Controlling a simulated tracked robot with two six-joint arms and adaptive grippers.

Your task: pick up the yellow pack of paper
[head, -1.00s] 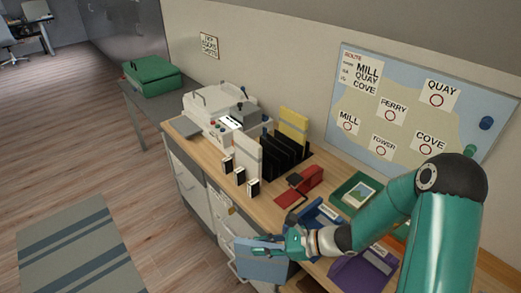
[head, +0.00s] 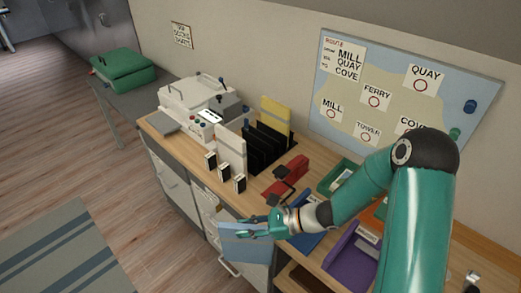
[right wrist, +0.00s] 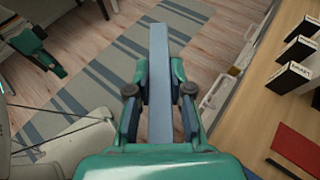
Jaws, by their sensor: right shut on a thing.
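The yellow pack of paper (head: 275,113) stands upright at the back of a black slotted rack (head: 268,146) on the desk; its lower part is hidden by the rack. My right gripper (head: 262,230) is shut on a flat blue pack (head: 243,246), held out past the desk's front edge, well in front of the yellow pack. The blue pack shows edge-on between the fingers in the right wrist view (right wrist: 160,90). A teal and black part, which looks like my left gripper (right wrist: 52,66), shows at the upper left of that view; its jaws are unclear.
A white pack (head: 230,150) and several small black-and-white boxes (head: 225,172) stand in front of the rack. A white machine (head: 195,105) is left of it. A red device (head: 287,176), green tray (head: 338,174) and purple tray (head: 350,260) lie to the right. Floor left is clear.

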